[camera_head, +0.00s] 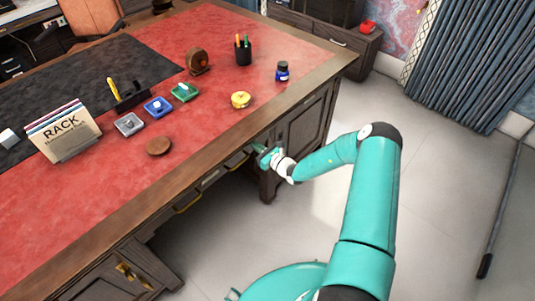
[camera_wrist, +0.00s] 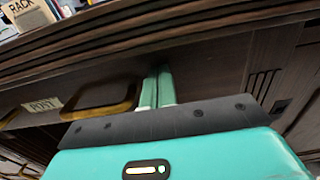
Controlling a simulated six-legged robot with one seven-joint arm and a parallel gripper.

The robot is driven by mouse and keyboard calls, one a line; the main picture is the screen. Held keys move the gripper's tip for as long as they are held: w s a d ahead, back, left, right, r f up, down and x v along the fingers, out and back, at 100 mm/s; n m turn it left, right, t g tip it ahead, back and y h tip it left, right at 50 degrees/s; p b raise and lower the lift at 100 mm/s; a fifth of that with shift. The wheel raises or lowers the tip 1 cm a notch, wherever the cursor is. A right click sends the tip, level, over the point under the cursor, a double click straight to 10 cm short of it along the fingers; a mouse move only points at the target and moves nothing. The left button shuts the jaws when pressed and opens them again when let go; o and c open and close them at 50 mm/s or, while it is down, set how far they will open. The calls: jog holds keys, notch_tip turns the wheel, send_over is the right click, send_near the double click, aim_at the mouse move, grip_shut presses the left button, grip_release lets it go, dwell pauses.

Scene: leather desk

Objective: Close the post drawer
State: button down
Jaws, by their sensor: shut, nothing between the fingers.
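The post drawer is in the front of the desk, under its top edge. Its POST label (camera_wrist: 42,104) shows in the wrist view, with a brass handle (camera_wrist: 98,95) to the right of it. In the head view the drawer's label (camera_head: 211,178) and left handle (camera_head: 188,203) show below the desk edge. The drawer front looks close to the desk face; I cannot tell how far it stands out. My gripper (camera_head: 265,156) is shut and empty at the right end of the drawer. Its fingers (camera_wrist: 157,88) point at the wood right of the handle; contact cannot be told.
The desk top (camera_head: 215,145) overhangs my gripper. A cabinet door (camera_head: 303,125) is right of the drawer. A rack (camera_head: 62,131), a pen cup (camera_head: 243,53) and an ink bottle (camera_head: 282,71) stand on top.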

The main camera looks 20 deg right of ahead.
jog(key=shift+x, duration=1.15)
jog(key=shift+w+a+r, duration=0.1)
jog(key=shift+a+r, duration=0.05)
jog(key=shift+r, duration=0.05)
